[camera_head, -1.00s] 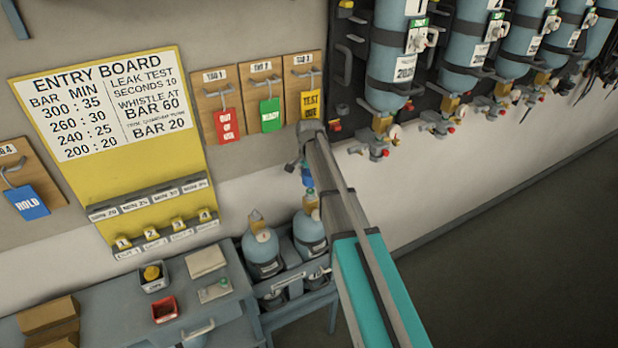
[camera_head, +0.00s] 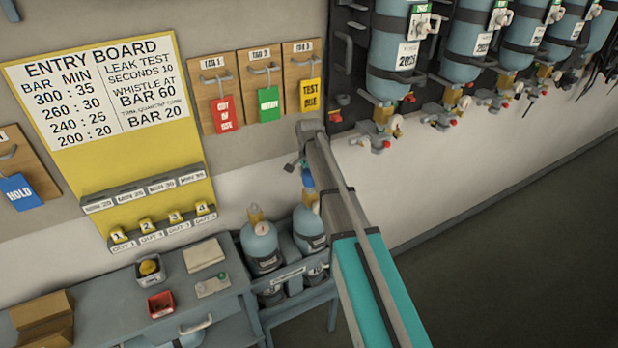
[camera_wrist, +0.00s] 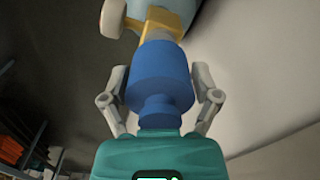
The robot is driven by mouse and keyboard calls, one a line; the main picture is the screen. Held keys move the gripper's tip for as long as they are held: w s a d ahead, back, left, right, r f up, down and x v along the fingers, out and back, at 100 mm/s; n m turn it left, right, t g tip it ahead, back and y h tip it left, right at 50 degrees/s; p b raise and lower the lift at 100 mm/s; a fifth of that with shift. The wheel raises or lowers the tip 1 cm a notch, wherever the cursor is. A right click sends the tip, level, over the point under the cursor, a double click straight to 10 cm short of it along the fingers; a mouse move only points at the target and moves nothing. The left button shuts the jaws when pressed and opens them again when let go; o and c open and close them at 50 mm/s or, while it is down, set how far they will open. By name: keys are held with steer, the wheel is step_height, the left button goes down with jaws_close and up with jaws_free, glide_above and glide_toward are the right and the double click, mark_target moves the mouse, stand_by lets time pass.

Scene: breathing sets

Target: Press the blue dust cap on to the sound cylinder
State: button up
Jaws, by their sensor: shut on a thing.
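My gripper (camera_wrist: 160,92) is shut on the blue dust cap (camera_wrist: 160,75), with one finger on each side of it. Beyond the cap in the wrist view are a brass valve (camera_wrist: 152,12) with a pale round knob and part of a light blue cylinder (camera_wrist: 183,8). The cap's far end meets the valve in the picture; I cannot tell whether they touch. In the head view the cap (camera_head: 307,178) hangs under my arm's end, just above the right one of two light blue cylinders (camera_head: 309,232) in a grey stand. The left cylinder (camera_head: 261,245) stands beside it.
The grey stand (camera_head: 290,270) adjoins a bench (camera_head: 225,312) holding a red bin (camera_head: 161,303), a grey bin (camera_head: 149,270) and small pads. A wall rack of light blue cylinders (camera_head: 398,50) is at upper right. Tags and a yellow entry board (camera_head: 105,165) hang behind.

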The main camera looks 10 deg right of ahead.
steer(key=shift+f+b, duration=1.5)
steer(key=shift+f, duration=0.15)
steer(key=shift+f, duration=0.15)
steer(key=o, duration=0.6)
steer(key=shift+o, duration=0.2)
step_height(320, 180, up, 9)
steer(key=p, duration=0.8)
steer(key=shift+p, duration=0.4)
steer(key=shift+s, duration=0.1)
